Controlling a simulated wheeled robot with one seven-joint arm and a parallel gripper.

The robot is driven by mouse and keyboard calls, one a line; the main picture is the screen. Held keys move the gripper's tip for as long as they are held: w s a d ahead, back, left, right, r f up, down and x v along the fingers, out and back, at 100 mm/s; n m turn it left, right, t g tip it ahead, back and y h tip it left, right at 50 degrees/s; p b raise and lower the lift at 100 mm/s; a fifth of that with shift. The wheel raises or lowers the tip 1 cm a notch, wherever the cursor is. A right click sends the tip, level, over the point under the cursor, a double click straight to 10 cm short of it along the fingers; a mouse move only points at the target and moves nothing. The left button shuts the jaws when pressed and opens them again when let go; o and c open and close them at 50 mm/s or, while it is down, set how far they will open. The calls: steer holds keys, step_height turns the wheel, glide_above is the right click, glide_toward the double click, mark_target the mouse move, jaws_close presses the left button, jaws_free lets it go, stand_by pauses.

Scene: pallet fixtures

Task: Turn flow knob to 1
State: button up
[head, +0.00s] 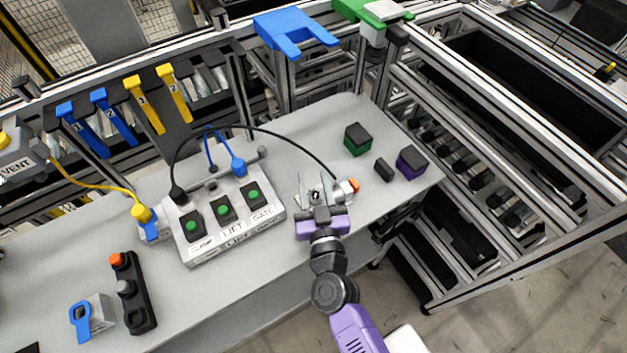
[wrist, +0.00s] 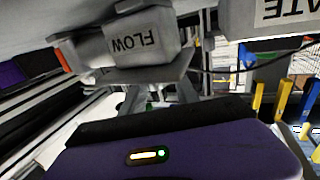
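The flow fixture, a grey block labelled FLOW (wrist: 135,42), shows upside down at the upper left of the wrist view. It has an orange end (wrist: 63,60), which also shows in the head view (head: 353,185) at the bench's right part. My gripper (head: 318,190) is low at the bench, immediately left of this fixture. In the wrist view, its grey metal parts reach up close below the FLOW block. Contact, the finger gap and the knob's current setting cannot be made out.
A grey control box (head: 230,238) with several green buttons, including LIFT and GATE, stands left of my gripper. A black cable (head: 270,133) arcs from it towards the fixture. Green (head: 357,140) and purple (head: 411,162) blocks and a small black block (head: 383,169) lie to the right.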

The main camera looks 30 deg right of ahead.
mark_target(317, 197)
steer(key=shift+s+a+f, duration=0.15)
steer(key=shift+s+a, duration=0.1)
steer(key=shift+s, duration=0.3)
steer(key=b+v, duration=0.2)
steer(key=v, duration=0.4)
steer(key=shift+s+a, duration=0.15)
steer(key=shift+s, duration=0.15)
steer(key=shift+s, duration=0.1)
